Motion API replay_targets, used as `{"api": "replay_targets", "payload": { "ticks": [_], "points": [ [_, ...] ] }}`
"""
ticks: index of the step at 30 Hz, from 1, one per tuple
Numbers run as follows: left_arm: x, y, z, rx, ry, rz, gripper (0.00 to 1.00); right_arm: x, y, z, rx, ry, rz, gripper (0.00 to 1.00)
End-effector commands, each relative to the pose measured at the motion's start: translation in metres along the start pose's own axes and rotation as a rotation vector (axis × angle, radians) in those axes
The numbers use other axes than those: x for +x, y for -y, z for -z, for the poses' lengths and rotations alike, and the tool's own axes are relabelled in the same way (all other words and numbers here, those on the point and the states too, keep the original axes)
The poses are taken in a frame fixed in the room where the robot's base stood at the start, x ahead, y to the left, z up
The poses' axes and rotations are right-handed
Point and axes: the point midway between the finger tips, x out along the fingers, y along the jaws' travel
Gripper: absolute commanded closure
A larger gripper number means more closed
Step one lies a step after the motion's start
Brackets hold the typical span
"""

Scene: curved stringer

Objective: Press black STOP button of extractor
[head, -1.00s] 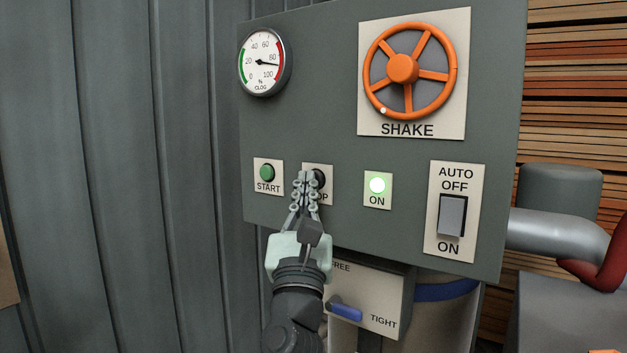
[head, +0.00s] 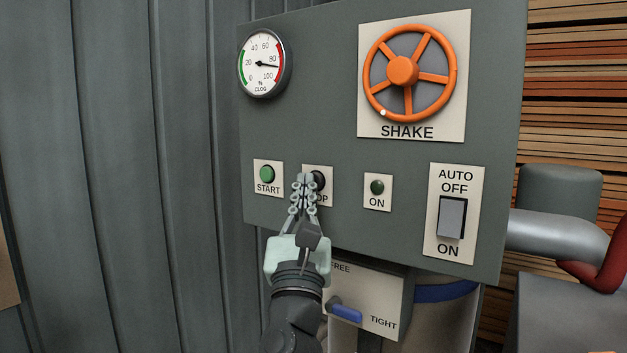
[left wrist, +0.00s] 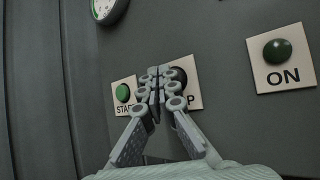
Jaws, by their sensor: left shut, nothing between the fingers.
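The black STOP button (head: 320,180) sits on a cream plate on the grey extractor panel (head: 310,120). My left gripper (head: 305,177) is shut and empty, with its fingertips over the left part of the STOP plate. It hides part of the button and most of the lettering. In the left wrist view the fingertips overlap the left edge of the black button (left wrist: 179,77); whether they touch it I cannot tell. The ON lamp (head: 377,187) is dark green and unlit. The green START button (head: 267,174) is left of the gripper. My right gripper is not in view.
An orange SHAKE wheel (head: 403,70) and a clog gauge (head: 265,62) are above. The AUTO switch (head: 452,217) is to the right. A FREE/TIGHT box with a blue lever (head: 345,313) is below, right of my left arm. Pipes stand at far right.

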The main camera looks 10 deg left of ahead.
Motion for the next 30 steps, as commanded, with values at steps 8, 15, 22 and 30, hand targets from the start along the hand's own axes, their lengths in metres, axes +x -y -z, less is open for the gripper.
{"api": "replay_targets", "payload": {
  "ticks": [8,15,22,30],
  "points": [
    [-0.006,-0.004,-0.004,0.001,0.001,0.000,1.00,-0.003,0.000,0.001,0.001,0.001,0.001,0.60],
    [-0.007,-0.006,-0.006,0.001,0.000,0.000,1.00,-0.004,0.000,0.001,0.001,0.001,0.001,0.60],
    [-0.022,-0.017,-0.018,0.002,0.000,0.000,1.00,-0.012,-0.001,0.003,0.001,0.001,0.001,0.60],
    [-0.038,-0.028,-0.029,0.001,0.000,0.000,1.00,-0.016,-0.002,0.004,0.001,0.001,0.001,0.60]
  ]
}}
